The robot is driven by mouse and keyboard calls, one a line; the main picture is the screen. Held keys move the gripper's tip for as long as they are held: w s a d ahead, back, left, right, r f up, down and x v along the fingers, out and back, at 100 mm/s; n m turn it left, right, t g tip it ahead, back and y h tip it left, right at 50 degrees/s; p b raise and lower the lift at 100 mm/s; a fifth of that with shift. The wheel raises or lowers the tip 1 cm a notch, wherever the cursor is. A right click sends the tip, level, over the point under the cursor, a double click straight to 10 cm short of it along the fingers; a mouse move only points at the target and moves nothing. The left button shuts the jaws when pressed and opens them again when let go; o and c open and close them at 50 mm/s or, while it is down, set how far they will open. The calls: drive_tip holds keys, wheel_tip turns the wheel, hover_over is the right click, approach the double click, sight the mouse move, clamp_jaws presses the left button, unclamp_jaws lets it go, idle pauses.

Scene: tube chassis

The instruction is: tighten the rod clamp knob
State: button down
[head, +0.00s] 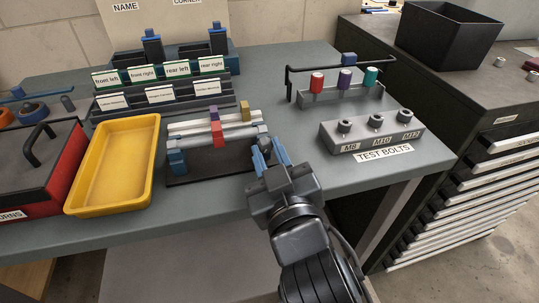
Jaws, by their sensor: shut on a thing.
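A fixture with a dark base plate (215,163) stands near the table's front edge. A silver rod (195,139) lies across it. A blue post (176,160) supports the rod's left end. A red block (219,134) sits across the rod near its middle. My gripper (269,156) is at the rod's right end, its blue fingers pointing away from me. It is shut on a small part there, which looks like the rod clamp knob. The fingers hide most of this part, and I cannot tell how tight it is.
A yellow tray (73,206) and a red case (68,165) are to the left. Labelled racks (190,98) stand behind. The test bolts block (360,141) and a rack with coloured knobs (330,98) are to the right. A drawer cabinet (480,115) stands beyond the table.

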drive_tip(key=shift+f, duration=0.2)
drive_tip(key=c, duration=0.9)
unclamp_jaws()
drive_tip(key=shift+r, duration=0.1)
drive_tip(key=shift+s, duration=0.15)
drive_tip(key=shift+v, duration=3.8)
